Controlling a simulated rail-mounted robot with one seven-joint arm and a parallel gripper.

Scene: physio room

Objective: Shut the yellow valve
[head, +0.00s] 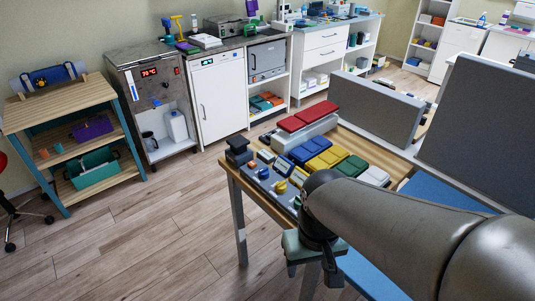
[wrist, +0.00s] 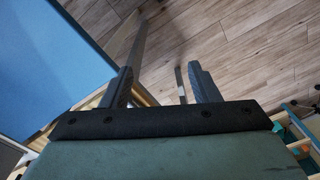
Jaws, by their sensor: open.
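A small yellow knob (head: 281,187), which looks like the yellow valve, is on a grey panel on the wooden table. Its turn position is too small to tell. My gripper (head: 312,268) hangs fingers down in front of the table's near edge, nearer to the camera and to the right of the knob, apart from it. In the wrist view the gripper (wrist: 163,80) has its two fingers spread with nothing between them, and floor shows past them. The yellow knob does not show in the wrist view.
The grey panel (head: 261,176) also bears orange, white and blue parts. A grey divider (head: 376,107) rises at the back right. A blue surface (wrist: 50,65) lies left in the wrist view. Floor (head: 130,240) is clear at left.

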